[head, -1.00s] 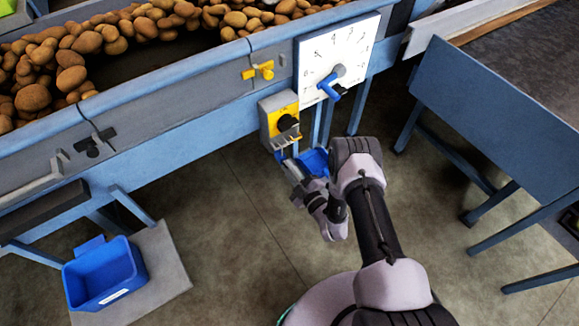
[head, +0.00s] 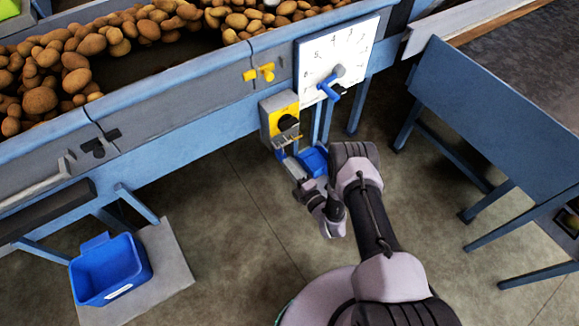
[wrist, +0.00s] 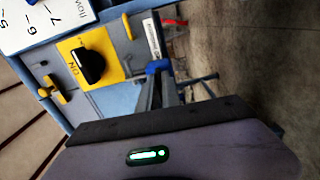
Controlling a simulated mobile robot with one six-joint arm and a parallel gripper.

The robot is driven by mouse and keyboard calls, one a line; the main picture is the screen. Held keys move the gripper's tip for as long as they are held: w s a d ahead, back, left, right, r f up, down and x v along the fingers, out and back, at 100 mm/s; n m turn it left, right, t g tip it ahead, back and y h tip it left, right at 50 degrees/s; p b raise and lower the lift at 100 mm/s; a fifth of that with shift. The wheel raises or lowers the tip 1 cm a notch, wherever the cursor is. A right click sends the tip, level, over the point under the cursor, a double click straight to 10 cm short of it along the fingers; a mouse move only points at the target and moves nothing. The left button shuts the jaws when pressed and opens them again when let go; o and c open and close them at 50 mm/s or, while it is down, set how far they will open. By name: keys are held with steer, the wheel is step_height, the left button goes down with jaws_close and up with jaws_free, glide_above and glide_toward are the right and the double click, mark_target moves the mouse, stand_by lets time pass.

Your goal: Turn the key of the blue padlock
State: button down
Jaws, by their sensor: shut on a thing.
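The blue padlock (wrist: 157,67) is a small blue shape in the wrist view, below the yellow switch plate on the grader's frame. My gripper (wrist: 161,84) reaches up to it from below, with its narrow grey fingers close together at the blue shape. The key is hidden between the fingertips. In the head view, my gripper (head: 291,163) is just under the yellow switch box, at the front side of the machine. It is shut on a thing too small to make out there.
The yellow switch box (head: 279,116) with a black knob (wrist: 91,67) sits just above the gripper. A white dial board (head: 312,55) with a blue-handled crank (head: 329,89) is to its right. A blue bin (head: 108,268) stands at lower left. Open floor lies in front.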

steer(key=shift+n, duration=0.3)
steer(key=c, duration=1.5)
jaws_free()
steer(key=shift+c, duration=0.2)
steer(key=shift+s+d, duration=0.1)
steer(key=p+v, duration=0.5)
steer(key=v, duration=1.2)
steer(key=shift+d, duration=0.1)
